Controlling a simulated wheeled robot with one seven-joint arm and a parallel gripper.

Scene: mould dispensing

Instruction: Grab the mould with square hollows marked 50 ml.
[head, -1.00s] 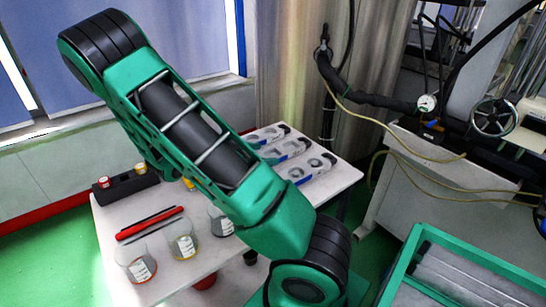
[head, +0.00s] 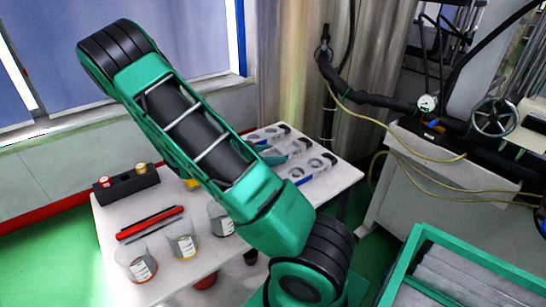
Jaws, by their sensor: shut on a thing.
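Three pale moulds lie in a row at the right side of the white table: a far mould (head: 266,134), a middle mould (head: 292,148) and a near mould (head: 314,168). The hollow shapes and volume marks are too small to read. My green and black arm crosses in front of the table and covers part of the middle mould's left side.
Beakers with coloured rings, including a red-ringed beaker (head: 137,263) and a yellow-ringed beaker (head: 182,240), stand at the front of the white table (head: 180,280). A red pen (head: 150,223) and a black rack (head: 127,187) lie behind. A green-framed crate (head: 480,255) is at lower right.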

